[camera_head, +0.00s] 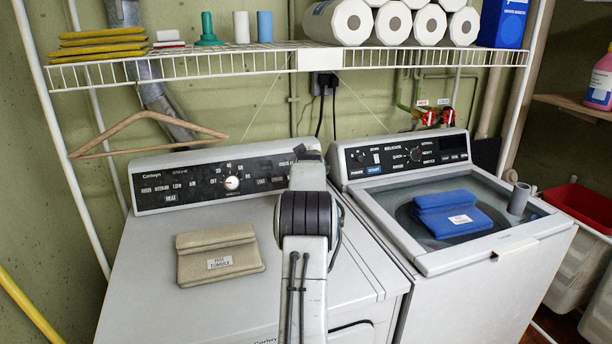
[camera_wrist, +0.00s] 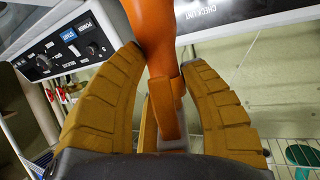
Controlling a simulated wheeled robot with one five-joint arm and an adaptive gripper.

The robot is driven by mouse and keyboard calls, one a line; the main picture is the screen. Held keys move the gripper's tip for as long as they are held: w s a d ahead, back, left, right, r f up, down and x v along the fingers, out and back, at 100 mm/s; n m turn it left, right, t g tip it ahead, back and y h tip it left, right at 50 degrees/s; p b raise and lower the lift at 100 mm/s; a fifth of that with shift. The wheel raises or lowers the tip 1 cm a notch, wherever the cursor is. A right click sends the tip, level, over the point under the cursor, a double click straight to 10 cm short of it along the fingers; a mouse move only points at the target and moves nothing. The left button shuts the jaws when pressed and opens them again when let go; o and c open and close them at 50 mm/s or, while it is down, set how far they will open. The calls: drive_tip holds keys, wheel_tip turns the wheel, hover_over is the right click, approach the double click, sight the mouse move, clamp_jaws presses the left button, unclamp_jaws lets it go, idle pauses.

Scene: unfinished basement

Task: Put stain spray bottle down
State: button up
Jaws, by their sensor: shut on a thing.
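In the wrist view my gripper (camera_wrist: 163,66) has its two ridged brown fingers shut on an orange object (camera_wrist: 156,32), which I take to be the stain spray bottle. One finger lies on each side of its narrow part. Its upper end runs out of the picture, so its whole shape and base are hidden. In the head view my arm reaches over the left machine (camera_head: 150,300), towards its control panel (camera_head: 190,186). My gripper and the bottle are hidden behind the arm there.
A beige folded cloth (camera_head: 219,254) lies on the left machine's top. A blue folded cloth (camera_head: 452,213) lies on the right machine's lid (camera_head: 420,253). A wire shelf (camera_head: 220,66) holds paper rolls (camera_head: 344,22) above. A wooden hanger (camera_head: 150,118) hangs at left. The left machine's front left top is bare.

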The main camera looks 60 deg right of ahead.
drive_tip(key=shift+f, duration=0.9)
drive_tip(key=o, duration=1.3)
drive_tip(key=shift+a+f, duration=0.1)
drive_tip(key=shift+f, duration=0.05)
drive_tip(key=shift+c, duration=0.2)
drive_tip(key=b+v, duration=0.6)
drive_tip(key=v, duration=0.6)
drive_tip(key=shift+b, duration=0.35)
drive_tip(key=shift+w+a, duration=0.1)
